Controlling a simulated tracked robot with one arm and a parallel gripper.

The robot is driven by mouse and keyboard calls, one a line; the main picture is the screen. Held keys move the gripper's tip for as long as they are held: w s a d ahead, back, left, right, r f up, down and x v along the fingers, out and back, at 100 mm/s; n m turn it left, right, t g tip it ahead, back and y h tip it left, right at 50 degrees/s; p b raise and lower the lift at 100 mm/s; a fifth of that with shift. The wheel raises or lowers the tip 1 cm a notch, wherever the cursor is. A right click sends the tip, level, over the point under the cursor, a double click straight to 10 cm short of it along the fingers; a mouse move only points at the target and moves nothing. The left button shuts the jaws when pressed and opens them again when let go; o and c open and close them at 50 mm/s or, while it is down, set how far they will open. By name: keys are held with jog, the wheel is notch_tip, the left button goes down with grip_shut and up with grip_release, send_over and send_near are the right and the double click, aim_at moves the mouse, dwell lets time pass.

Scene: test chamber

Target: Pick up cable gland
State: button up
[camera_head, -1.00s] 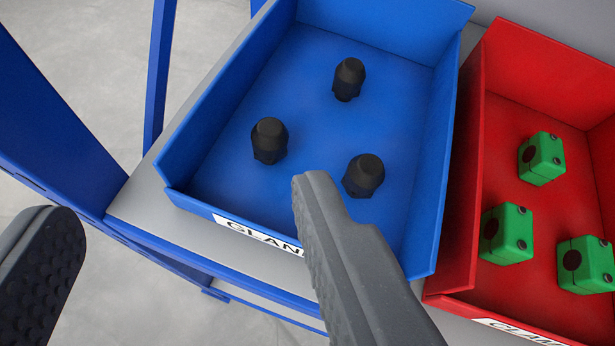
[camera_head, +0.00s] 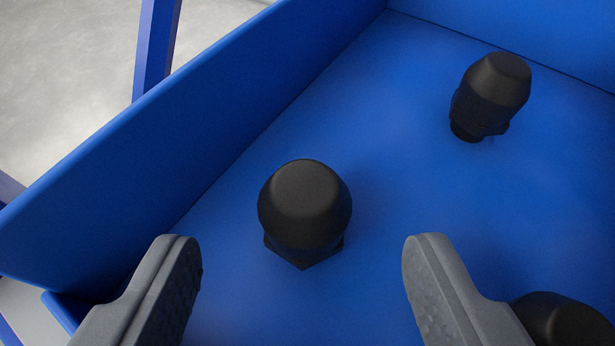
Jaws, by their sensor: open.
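A black cable gland (camera_head: 304,212) stands upright on the floor of a blue bin (camera_head: 385,130), in the middle of the head camera view. My gripper (camera_head: 302,255) is open and empty. Its two grey fingers are low in the view, one to the left and one to the right of this gland, with clear gaps on both sides. A second black gland (camera_head: 490,92) stands at the upper right. A third black gland (camera_head: 562,322) is at the lower right corner, partly hidden behind my right finger and cut off by the frame.
The bin's left wall (camera_head: 200,130) rises close beside my left finger. The back wall (camera_head: 520,30) crosses the upper right. A blue post (camera_head: 157,45) stands outside the bin, above grey floor. Bare bin floor lies between the glands.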

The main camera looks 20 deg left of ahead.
aim_at(307, 246)
jog(key=shift+b+x, duration=0.6)
jog(key=shift+x, duration=2)
jog(key=shift+d, duration=0.1)
jog(key=c, duration=1)
